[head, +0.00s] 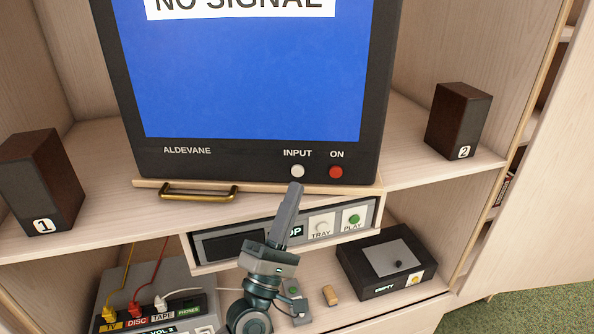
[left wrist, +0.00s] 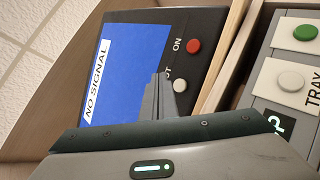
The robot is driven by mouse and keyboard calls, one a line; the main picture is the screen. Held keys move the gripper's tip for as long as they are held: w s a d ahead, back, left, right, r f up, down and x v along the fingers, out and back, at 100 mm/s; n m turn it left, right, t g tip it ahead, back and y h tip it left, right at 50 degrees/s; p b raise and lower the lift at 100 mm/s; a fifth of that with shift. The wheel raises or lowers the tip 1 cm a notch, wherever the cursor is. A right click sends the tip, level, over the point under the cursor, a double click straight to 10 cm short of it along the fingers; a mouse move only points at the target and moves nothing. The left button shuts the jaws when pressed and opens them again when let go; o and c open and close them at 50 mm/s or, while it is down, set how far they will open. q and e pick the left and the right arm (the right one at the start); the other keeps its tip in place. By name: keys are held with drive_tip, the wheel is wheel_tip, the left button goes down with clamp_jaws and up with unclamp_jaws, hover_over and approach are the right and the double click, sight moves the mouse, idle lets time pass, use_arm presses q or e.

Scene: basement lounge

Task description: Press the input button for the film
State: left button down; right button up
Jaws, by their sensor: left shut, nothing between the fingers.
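The television (head: 250,80) shows a blue screen with the words NO SIGNAL. On its lower bezel sit a white INPUT button (head: 297,171) and a red ON button (head: 336,172). My left gripper (head: 296,186) is shut and empty, its tips just below the INPUT button in the head view. Whether they touch it I cannot tell. In the left wrist view the closed fingers (left wrist: 158,80) point at the bezel beside the white button (left wrist: 180,86) and cover part of the INPUT label. The red button (left wrist: 194,46) is clear of them. My right gripper is not in view.
A player with TRAY (head: 321,225) and PLAY (head: 354,219) buttons sits under the shelf. Speakers 1 (head: 41,182) and 2 (head: 459,121) flank the television. A brass handle (head: 198,191) sticks out at the shelf edge. A cable box (head: 150,312) and a black box (head: 385,262) stand below.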

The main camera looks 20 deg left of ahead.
use_arm(q)
drive_tip(key=shift+s+d, duration=0.15)
drive_tip(key=shift+s, duration=0.45)
drive_tip(key=shift+s+d, duration=0.15)
drive_tip(key=shift+s, duration=0.4)
